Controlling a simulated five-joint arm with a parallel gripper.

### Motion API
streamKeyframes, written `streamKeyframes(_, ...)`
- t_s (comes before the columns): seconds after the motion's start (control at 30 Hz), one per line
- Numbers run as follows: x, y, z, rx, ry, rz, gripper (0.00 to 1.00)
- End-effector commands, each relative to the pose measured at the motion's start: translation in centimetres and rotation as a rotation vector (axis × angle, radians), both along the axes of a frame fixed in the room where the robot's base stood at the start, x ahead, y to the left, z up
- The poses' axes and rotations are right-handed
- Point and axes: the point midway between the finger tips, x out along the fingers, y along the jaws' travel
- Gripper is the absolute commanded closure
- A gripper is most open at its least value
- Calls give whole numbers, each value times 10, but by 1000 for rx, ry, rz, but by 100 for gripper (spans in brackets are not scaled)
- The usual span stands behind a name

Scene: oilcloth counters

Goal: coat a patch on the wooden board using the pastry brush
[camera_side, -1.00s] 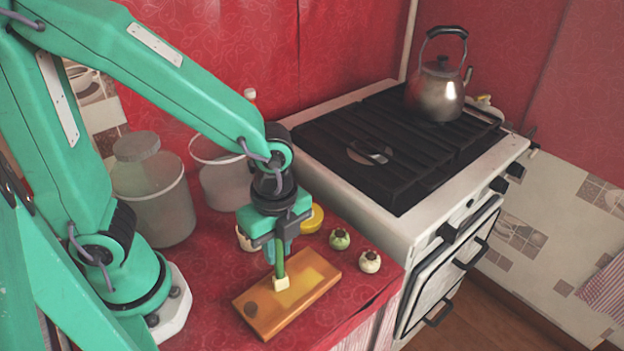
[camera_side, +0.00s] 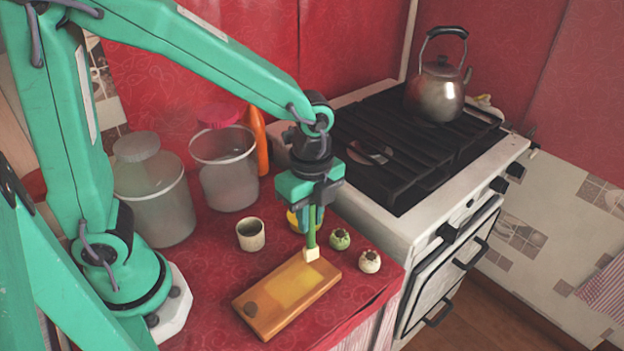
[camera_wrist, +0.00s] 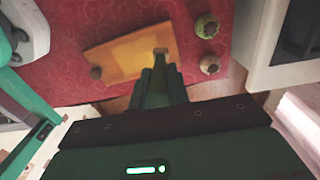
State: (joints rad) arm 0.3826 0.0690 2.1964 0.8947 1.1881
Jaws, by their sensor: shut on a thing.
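The wooden board (camera_side: 265,311) lies on the red counter, with a yellowish patch (camera_side: 294,284) on its upper middle and a dark round spot at its lower left end. My gripper (camera_side: 311,224) is shut on the green handle of the pastry brush (camera_side: 311,241), which points down. The pale brush head (camera_side: 312,254) is at the board's far right end; I cannot tell whether it touches the wood. In the wrist view the board (camera_wrist: 120,58) lies beyond my gripper (camera_wrist: 160,82), and the brush head (camera_wrist: 160,50) is over its right part.
A small cup (camera_side: 251,235) stands left of the brush. Two small round pots, one green (camera_side: 340,239) and one white (camera_side: 370,262), sit to the right. A yellow item is partly hidden behind my gripper. Jars (camera_side: 155,200), an orange bottle (camera_side: 258,140) and the stove (camera_side: 400,225) stand farther back.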

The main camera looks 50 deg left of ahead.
Motion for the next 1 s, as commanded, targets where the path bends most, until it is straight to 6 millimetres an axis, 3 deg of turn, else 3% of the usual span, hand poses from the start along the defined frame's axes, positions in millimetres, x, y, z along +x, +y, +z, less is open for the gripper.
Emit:
streamKeyframes(0.6, -1, 0, 53, 1, 2, 0, 100)
streamKeyframes(1.0, -2, 0, 58, 2, 5, 0, 100)
